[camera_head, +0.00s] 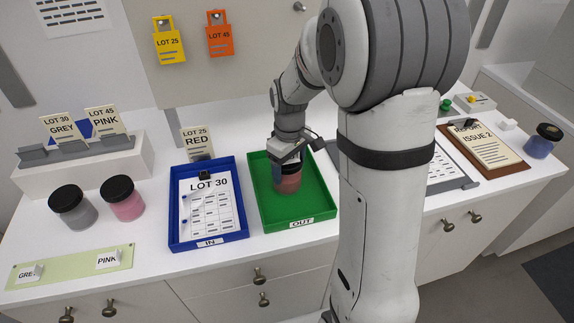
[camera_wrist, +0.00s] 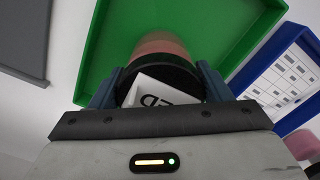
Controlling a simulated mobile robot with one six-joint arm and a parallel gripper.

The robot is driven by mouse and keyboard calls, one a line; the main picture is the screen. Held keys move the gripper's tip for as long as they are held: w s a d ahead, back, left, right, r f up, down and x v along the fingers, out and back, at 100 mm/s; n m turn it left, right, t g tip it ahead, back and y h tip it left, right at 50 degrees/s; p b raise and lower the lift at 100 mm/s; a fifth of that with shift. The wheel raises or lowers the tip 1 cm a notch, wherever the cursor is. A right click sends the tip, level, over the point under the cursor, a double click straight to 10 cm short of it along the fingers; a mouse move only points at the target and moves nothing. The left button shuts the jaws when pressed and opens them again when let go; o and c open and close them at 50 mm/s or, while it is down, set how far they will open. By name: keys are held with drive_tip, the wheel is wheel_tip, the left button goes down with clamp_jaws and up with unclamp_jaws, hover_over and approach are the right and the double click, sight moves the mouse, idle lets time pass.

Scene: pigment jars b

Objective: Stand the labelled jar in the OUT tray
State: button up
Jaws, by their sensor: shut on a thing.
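The jar (camera_head: 289,182) is clear with reddish-pink pigment and a dark lid. It stands upright, or nearly so, in or just above the green OUT tray (camera_head: 316,213); I cannot tell whether its base touches the tray floor. My gripper (camera_head: 285,160) is over the tray and shut on the jar near its lid. In the wrist view, the jar (camera_wrist: 162,46) is between the two fingers of my gripper (camera_wrist: 160,88). A white label (camera_wrist: 152,92) with partly visible letters, seemingly "ED", lies on its dark lid. The green tray (camera_wrist: 98,60) surrounds the jar there.
The blue IN tray (camera_head: 174,237) with a LOT 30 sheet is left of the green tray. A grey jar (camera_head: 74,212) and a pink jar (camera_head: 125,205) stand farther left. A RED, LOT 25 card (camera_head: 197,143) stands behind. A clipboard (camera_head: 485,150) and a blue jar (camera_head: 541,146) are at right.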

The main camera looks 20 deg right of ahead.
drive_tip(key=shift+f, duration=0.2)
drive_tip(key=o, duration=1.1)
wheel_tip(320, 180, up, 12)
drive_tip(key=shift+s+r, duration=0.1)
drive_tip(key=s+f+m+t, duration=0.1)
drive_tip(key=s+m+t, duration=0.2)
drive_tip(key=s, duration=1.5)
drive_tip(key=m, duration=0.3)
drive_tip(key=shift+s+a+f+m, duration=0.25)
drive_tip(key=shift+s+f+m, duration=0.05)
drive_tip(key=shift+s+f, duration=0.05)
